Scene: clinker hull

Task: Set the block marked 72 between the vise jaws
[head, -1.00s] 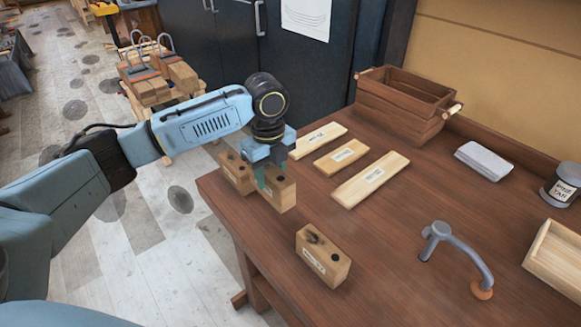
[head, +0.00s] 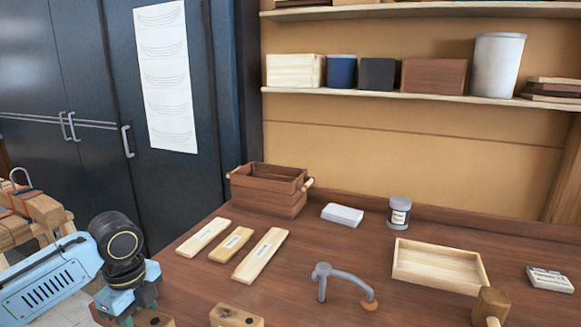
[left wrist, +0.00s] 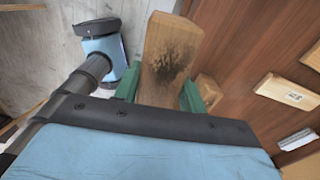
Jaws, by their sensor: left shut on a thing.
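My left gripper (head: 130,300) is at the lower left of the head view, over the bench's left end, its fingertips cut off by the frame. In the left wrist view its green fingers (left wrist: 160,92) are shut on a wooden block (left wrist: 168,55) with a dark smudge on its face. No number can be read on this block. Another wooden block (head: 236,316) with a dark hole stands on the bench to the right, cut off by the bottom edge. I cannot make out the vise jaws in these views. My right gripper is not in view.
Three labelled light planks (head: 232,244) lie on the bench before a brown crate (head: 268,190). A grey bent holdfast (head: 340,282), a tin (head: 399,212), a folded cloth (head: 342,215), a shallow wooden tray (head: 438,268) and a mallet (head: 490,306) are to the right.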

